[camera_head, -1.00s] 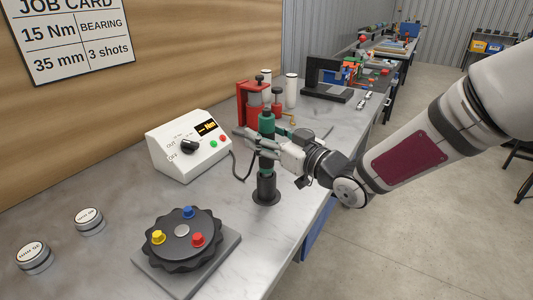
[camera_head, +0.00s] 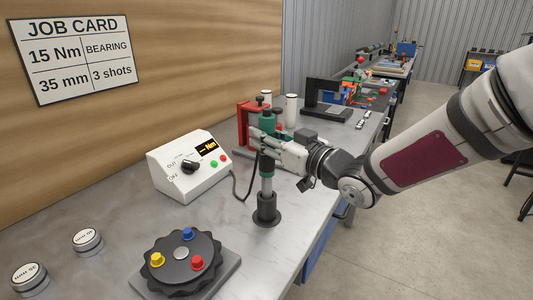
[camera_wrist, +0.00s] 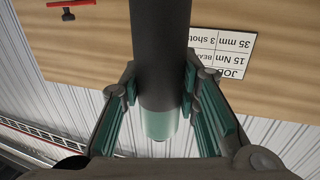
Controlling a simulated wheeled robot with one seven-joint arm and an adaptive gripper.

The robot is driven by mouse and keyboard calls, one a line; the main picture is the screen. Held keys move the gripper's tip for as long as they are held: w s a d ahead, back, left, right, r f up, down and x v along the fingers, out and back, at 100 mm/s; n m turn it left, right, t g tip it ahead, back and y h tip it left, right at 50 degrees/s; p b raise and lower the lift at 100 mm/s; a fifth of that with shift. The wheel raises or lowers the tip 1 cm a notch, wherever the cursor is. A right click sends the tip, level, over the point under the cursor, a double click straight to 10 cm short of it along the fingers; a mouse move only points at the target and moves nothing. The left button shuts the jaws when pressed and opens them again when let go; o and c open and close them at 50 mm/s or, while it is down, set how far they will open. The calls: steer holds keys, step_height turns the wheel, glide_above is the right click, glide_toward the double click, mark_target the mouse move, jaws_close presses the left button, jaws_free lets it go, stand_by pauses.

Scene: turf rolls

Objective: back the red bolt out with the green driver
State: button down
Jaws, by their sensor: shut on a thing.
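The green driver (camera_head: 267,163) stands upright in my gripper (camera_head: 262,143), which is shut around its body. Its grey lower part points down at the black round holder (camera_head: 267,212); whether the tip is clear of the holder I cannot tell. In the wrist view the driver's dark body (camera_wrist: 160,50) with a pale green band lies between my gripper's fingers (camera_wrist: 160,92). The red bolt (camera_head: 197,262) sits upright at the lower right of a black scalloped disc (camera_head: 181,280), beside a blue bolt (camera_head: 188,233) and a yellow bolt (camera_head: 157,259).
A white control box (camera_head: 188,170) with a dial and lit display stands behind the disc, a cable running from it. A red press (camera_head: 250,118) stands behind the driver. Two round tins (camera_head: 87,241) lie at left. Bench between disc and holder is clear.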

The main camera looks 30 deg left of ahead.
mark_target(267, 115)
step_height(267, 115, up, 6)
steer(key=shift+p, duration=0.45)
steer(key=shift+r+p, duration=2.75)
steer(key=shift+r, duration=1.3)
